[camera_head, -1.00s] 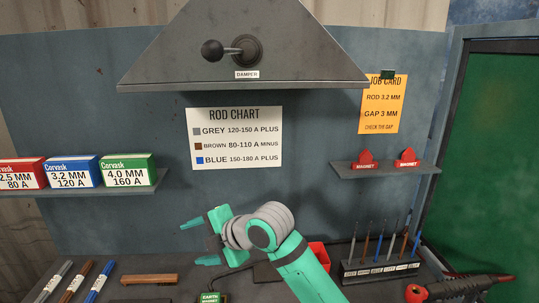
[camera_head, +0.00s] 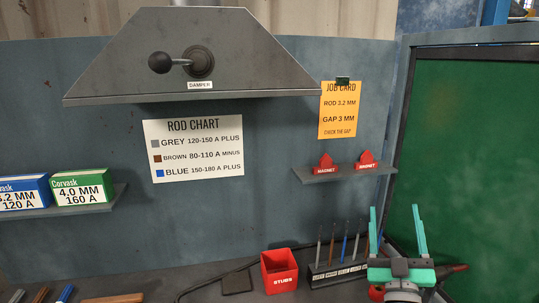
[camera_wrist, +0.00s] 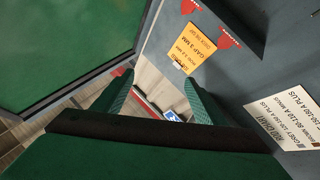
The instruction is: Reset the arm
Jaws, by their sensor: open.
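My gripper (camera_head: 398,231) is at the lower right in the head view, its two teal fingers pointing up and well apart. It is open, with nothing between the fingers. It is in front of the green panel's lower left edge and beside the rod rack. In the wrist view my gripper (camera_wrist: 158,98) shows its two dark green fingers spread, with only background between them.
The rod rack (camera_head: 338,273) stands left of my gripper, with the red STUBS bin (camera_head: 279,272) further left. A dark red-ended tool (camera_head: 450,270) lies partly behind my gripper. Magnets sit on a shelf (camera_head: 344,172) above. The green panel (camera_head: 470,150) stands at right.

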